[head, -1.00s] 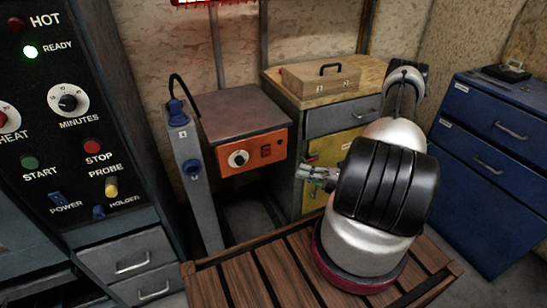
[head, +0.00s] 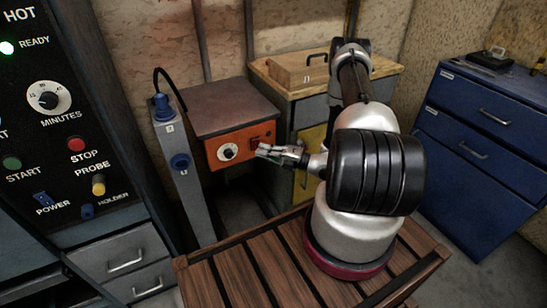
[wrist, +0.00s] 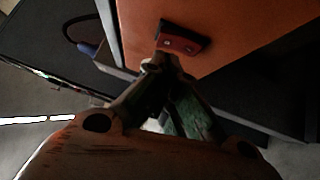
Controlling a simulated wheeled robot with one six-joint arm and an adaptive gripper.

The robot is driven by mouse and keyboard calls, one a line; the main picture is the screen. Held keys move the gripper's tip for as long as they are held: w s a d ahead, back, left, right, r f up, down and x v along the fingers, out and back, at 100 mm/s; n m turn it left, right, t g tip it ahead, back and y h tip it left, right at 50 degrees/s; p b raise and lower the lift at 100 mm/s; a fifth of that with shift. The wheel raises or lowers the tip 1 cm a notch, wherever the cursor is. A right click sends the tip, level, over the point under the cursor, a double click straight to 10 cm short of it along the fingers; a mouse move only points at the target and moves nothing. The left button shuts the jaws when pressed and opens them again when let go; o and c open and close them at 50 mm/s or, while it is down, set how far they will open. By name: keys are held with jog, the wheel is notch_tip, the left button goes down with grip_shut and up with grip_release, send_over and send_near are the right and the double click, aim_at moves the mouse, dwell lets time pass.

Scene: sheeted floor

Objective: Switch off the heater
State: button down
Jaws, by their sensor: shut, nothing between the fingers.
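A grey-topped box with an orange front (head: 240,138), which looks like the heater, stands against the back wall. Its front carries a round white-rimmed dial (head: 228,152) and a red switch (head: 255,141) to the right. My gripper (head: 261,151) is shut and empty, with its tips at the orange front by the switch, partly covering it. In the wrist view the red switch (wrist: 184,43) in its black frame shows just beyond my fingertips (wrist: 158,64). I cannot tell whether the tips touch it, nor which way it is set.
A grey post (head: 190,190) with blue plugs and a black cable stands left of the box. A dark control panel (head: 60,140) is at the far left. A cabinet (head: 312,120) with a wooden case stands behind my arm. Blue drawers (head: 470,150) are at right.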

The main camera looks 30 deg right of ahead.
jog(key=shift+w, duration=0.65)
jog(key=shift+w+r, duration=0.2)
jog(key=shift+w, duration=0.05)
jog(key=shift+s, duration=0.15)
jog(key=s+d+r, duration=0.1)
jog(key=s+d, duration=0.6)
jog(key=s, duration=0.3)
jog(key=shift+s+r, duration=0.15)
jog(key=shift+s, duration=0.25)
